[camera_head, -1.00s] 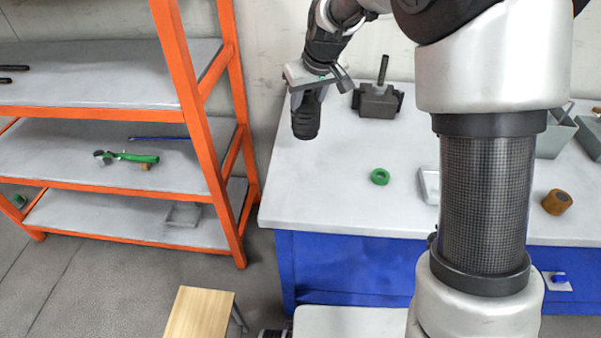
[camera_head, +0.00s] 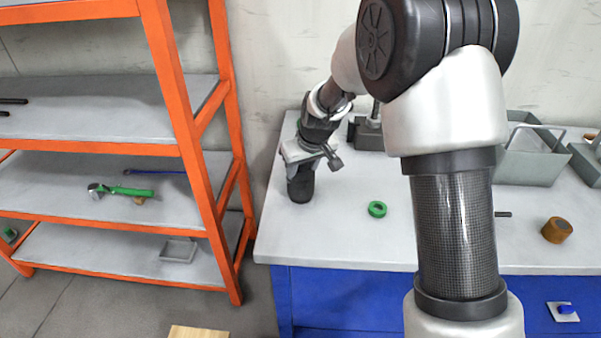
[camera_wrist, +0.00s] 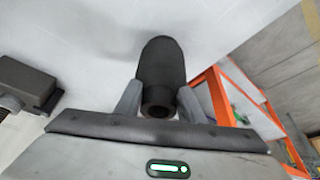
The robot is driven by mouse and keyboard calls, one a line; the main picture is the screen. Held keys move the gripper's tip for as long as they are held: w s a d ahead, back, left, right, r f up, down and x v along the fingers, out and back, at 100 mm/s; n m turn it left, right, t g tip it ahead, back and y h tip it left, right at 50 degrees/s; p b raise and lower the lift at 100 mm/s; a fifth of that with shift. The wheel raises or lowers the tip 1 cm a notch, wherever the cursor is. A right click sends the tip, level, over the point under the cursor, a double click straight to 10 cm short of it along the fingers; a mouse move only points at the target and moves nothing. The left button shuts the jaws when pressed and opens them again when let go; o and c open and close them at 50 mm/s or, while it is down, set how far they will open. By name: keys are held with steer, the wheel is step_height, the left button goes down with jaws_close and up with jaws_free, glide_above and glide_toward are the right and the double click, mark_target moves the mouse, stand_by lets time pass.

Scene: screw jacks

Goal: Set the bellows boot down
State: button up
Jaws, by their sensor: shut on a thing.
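The bellows boot is a black, ribbed, hollow cylinder (camera_head: 300,188) at the left end of the white workbench (camera_head: 340,233). My gripper (camera_head: 303,168) is above it with its fingers shut on its upper part. In the wrist view the boot (camera_wrist: 162,66) sits between the two grey fingers (camera_wrist: 158,100), its round open end toward the camera. The boot looks upright and at or very near the bench top. I cannot tell whether its lower end touches the surface.
A dark screw jack (camera_head: 368,132) stands behind the gripper, partly hidden by my arm. A green ring (camera_head: 377,209) lies to the right, and an orange-brown cylinder (camera_head: 557,230) farther right. Grey bins (camera_head: 530,160) stand at the back right. An orange shelf rack (camera_head: 180,110) is to the left.

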steer(key=shift+f, duration=0.3)
steer(key=o, duration=1.1)
steer(key=shift+r, duration=0.1)
steer(key=shift+r, duration=0.1)
steer(key=shift+r, duration=0.3)
steer(key=p+v, duration=0.1)
steer(key=v, duration=1.1)
steer(key=s+d+r+m+t+h, duration=0.1)
steer(key=s+d+r, duration=0.35)
steer(key=s, duration=0.25)
steer(key=s+d+r+m, duration=0.2)
steer(key=s+d+r, duration=0.2)
steer(key=s+r, duration=0.15)
steer(key=s+d+m, duration=0.1)
steer(key=s+d, duration=0.1)
steer(key=s, duration=0.3)
steer(key=s+d, duration=0.2)
steer(key=s, duration=0.3)
steer(key=s+d+m+h, duration=0.1)
steer(key=s+d, duration=0.1)
steer(key=s, duration=0.3)
steer(key=shift+s+d+f+m+t, duration=0.1)
steer(key=shift+f+m+t, duration=0.2)
